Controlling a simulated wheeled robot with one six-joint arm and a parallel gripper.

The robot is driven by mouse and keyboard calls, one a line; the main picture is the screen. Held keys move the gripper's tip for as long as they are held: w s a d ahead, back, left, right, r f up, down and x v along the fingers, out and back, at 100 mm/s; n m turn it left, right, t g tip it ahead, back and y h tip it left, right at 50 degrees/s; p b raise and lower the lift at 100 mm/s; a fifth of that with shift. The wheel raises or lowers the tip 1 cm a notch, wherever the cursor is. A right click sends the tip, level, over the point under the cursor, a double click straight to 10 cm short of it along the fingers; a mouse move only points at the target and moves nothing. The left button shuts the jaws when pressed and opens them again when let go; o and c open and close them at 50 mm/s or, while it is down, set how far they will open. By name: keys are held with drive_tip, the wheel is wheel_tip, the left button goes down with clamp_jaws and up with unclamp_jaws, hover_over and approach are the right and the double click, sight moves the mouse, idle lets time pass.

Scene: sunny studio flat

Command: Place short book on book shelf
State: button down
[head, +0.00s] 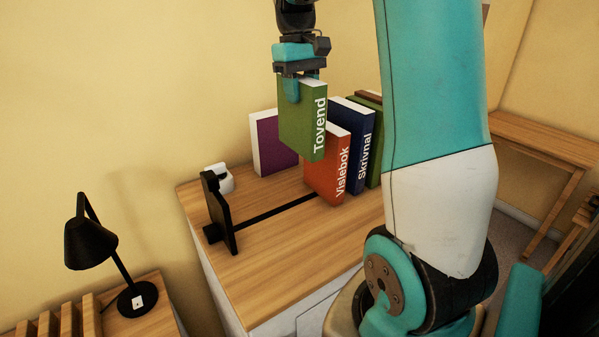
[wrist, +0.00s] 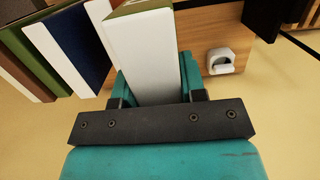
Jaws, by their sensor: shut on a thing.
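My gripper (head: 306,85) is shut on a green book (head: 301,120) with "Tovend" on its spine. The book is upright and its lower end overlaps the orange "Vislebok" book (head: 328,168) in the head view; I cannot tell if they touch. In the wrist view the held book's white page side (wrist: 145,55) shows between the teal fingers (wrist: 157,92). The book shelf is a wooden top (head: 275,248) with a row of books and a black bookend (head: 218,212) at its left.
A blue "Skrivnal" book (head: 352,135) and other books stand right of the orange one. A black lamp (head: 95,245) stands lower left.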

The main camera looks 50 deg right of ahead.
wheel_tip(320, 180, down, 15)
drive_tip(key=p, duration=0.2)
drive_tip(key=shift+f+p, duration=0.2)
drive_tip(key=shift+p, duration=0.2)
drive_tip(key=shift+f, duration=0.15)
drive_tip(key=c, duration=0.7)
unclamp_jaws()
